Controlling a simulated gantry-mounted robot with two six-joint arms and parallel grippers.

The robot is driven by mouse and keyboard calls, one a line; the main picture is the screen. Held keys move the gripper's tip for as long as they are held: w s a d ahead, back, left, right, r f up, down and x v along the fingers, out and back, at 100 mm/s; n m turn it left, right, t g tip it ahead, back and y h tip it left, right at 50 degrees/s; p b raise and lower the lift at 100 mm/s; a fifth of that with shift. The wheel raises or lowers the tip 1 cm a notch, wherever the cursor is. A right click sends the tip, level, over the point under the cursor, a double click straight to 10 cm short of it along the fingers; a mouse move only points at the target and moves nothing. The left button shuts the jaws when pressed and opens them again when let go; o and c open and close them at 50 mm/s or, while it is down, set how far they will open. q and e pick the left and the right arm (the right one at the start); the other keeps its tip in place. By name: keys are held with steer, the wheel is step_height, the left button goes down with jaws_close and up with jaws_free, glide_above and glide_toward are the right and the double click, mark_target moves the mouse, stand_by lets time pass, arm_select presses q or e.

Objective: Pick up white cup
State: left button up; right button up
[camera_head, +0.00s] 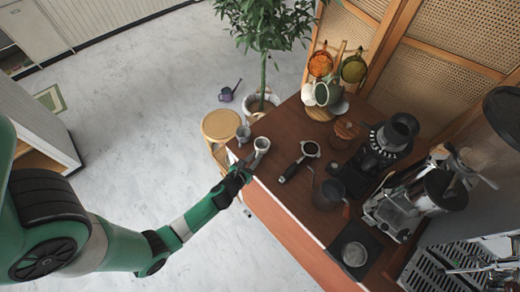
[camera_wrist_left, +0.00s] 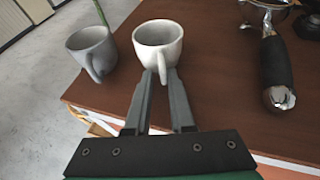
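The white cup (camera_wrist_left: 155,36) stands upright on the brown table in the left wrist view, its handle facing my left gripper. It also shows in the head view (camera_head: 262,144) near the table's left edge. My left gripper (camera_wrist_left: 161,75) is open, with its fingertips on either side of the cup's handle. A gap shows between the fingers; whether they touch the handle is hard to tell. A grey cup (camera_wrist_left: 90,50) stands just left of the white cup. My right gripper is not in view.
A portafilter with a black handle (camera_wrist_left: 276,68) lies to the right of the white cup. The table's front edge is close below my gripper. A grinder (camera_head: 385,145) and an espresso machine (camera_head: 425,195) stand further right. A round stool (camera_head: 220,124) is beside the table.

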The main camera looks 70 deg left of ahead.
mark_target(258, 150)
arm_select(q)
jaws_close()
steer(key=shift+r, duration=0.1)
stand_by(1.0)
steer(key=shift+r+p, duration=0.45)
steer(key=shift+p, duration=0.05)
step_height(258, 150, up, 3)
steer(key=shift+f+p, duration=0.15)
steer(key=shift+p, duration=1.05)
steer(key=s+a+r+p, duration=0.3)
steer(key=s+r+p, duration=0.6)
steer(key=s+p, duration=0.4)
steer(key=p, duration=0.5)
steer(key=shift+s+a, duration=0.15)
steer(key=shift+s, duration=0.15)
steer(key=shift+r, duration=0.15)
